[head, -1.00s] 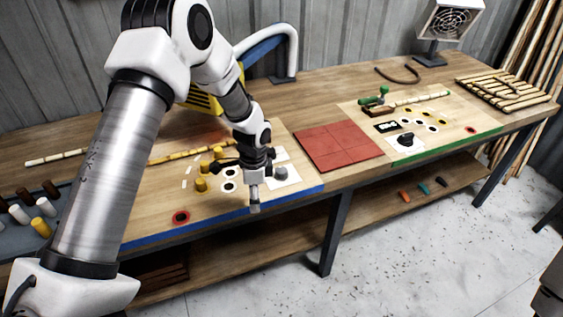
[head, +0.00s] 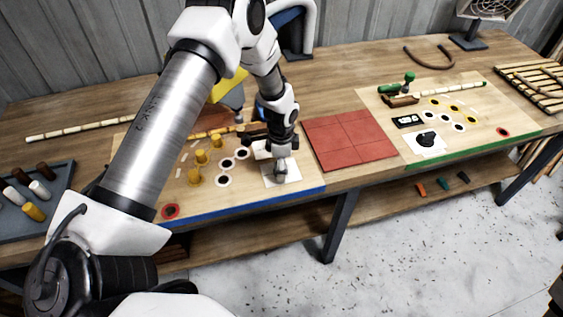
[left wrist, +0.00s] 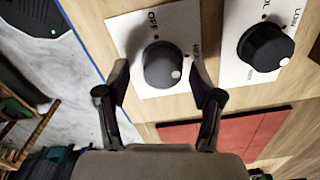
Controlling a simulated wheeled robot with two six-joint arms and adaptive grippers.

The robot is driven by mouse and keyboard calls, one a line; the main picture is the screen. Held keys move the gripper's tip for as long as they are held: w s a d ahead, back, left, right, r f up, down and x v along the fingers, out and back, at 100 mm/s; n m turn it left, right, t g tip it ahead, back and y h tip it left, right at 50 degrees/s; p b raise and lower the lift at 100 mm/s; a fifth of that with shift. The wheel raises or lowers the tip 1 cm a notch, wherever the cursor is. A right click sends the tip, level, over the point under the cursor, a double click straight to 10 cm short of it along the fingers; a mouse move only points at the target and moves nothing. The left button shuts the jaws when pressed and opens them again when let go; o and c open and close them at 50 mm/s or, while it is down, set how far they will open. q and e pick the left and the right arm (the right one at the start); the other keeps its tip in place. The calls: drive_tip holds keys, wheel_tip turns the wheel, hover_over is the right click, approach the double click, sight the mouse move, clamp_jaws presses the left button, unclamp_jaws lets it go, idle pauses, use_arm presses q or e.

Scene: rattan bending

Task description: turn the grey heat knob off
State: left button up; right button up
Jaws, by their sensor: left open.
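The grey heat knob (left wrist: 162,65) sits on a white plate (left wrist: 136,40) marked OFF in the left wrist view. Its white dot faces the lower right, away from the OFF mark. My left gripper (left wrist: 160,80) is open, with one fingertip on each side of the knob in the picture; I cannot tell whether they touch it. In the head view my left gripper (head: 281,168) points down over the white plate (head: 291,179) near the blue front edge, and largely hides the knob. My right gripper is not in view.
A black knob (left wrist: 265,47) on its own white plate stands close behind the grey one. Yellow pegs (head: 195,177) and black-ringed spots lie to the left. A red tiled mat (head: 350,140) lies to the right. A second board holds another black knob (head: 427,138).

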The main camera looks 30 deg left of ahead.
use_arm(q)
drive_tip(key=shift+w+f, duration=0.3)
drive_tip(key=shift+w, duration=0.2)
drive_tip(key=shift+c, duration=0.2)
drive_tip(key=shift+s+r, duration=0.45)
drive_tip(key=shift+s, duration=0.1)
drive_tip(key=c, duration=1.1)
drive_tip(key=shift+w+f, duration=0.1)
drive_tip(key=shift+w, duration=0.05)
